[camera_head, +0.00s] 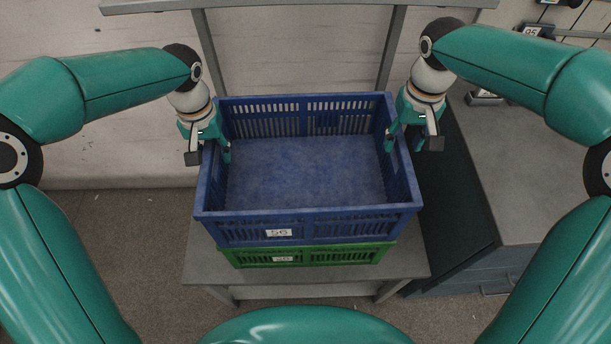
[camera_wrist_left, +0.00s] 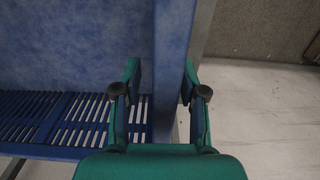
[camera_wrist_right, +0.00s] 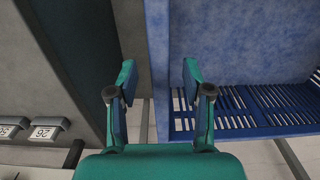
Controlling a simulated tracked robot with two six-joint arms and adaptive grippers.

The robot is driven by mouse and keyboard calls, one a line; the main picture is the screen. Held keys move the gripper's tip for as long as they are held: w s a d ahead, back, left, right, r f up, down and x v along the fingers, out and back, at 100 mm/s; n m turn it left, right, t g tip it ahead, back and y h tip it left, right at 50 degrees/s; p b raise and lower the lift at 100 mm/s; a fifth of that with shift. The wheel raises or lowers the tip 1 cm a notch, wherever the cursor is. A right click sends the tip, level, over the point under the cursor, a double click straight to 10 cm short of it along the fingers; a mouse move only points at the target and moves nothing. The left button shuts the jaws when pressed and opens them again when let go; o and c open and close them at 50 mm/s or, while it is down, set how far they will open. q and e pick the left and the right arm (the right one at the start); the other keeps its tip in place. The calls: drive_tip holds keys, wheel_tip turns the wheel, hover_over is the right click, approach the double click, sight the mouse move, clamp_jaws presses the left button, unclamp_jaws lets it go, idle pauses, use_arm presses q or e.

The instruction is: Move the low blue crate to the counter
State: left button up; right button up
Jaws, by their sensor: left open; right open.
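The blue crate (camera_head: 308,226) is empty, with slatted walls and a label reading 56. It sits on top of a green crate (camera_head: 318,257) on a small grey table. My left gripper (camera_head: 208,152) is open at the crate's left wall, one finger inside and one outside. In the left wrist view the wall (camera_wrist_left: 172,60) stands between its fingers (camera_wrist_left: 160,85). My right gripper (camera_head: 406,142) is open at the right wall, one finger on each side. In the right wrist view the wall (camera_wrist_right: 156,60) stands between its fingers (camera_wrist_right: 158,85). The grey counter (camera_head: 530,165) is at right.
The small table (camera_head: 208,268) has bare edges around the green crate. The counter's near surface is clear. A small labelled item (camera_head: 484,97) lies at its back left. A grey metal frame (camera_head: 300,4) stands behind the crates.

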use_arm(q)
drive_tip(key=shift+f, duration=0.95)
use_arm(e)
drive_tip(key=shift+f, duration=0.95)
use_arm(q)
drive_tip(key=c, duration=0.7)
use_arm(e)
drive_tip(key=c, duration=0.7)
use_arm(q)
clamp_jaws()
use_arm(e)
clamp_jaws()
drive_tip(key=shift+r, duration=0.1)
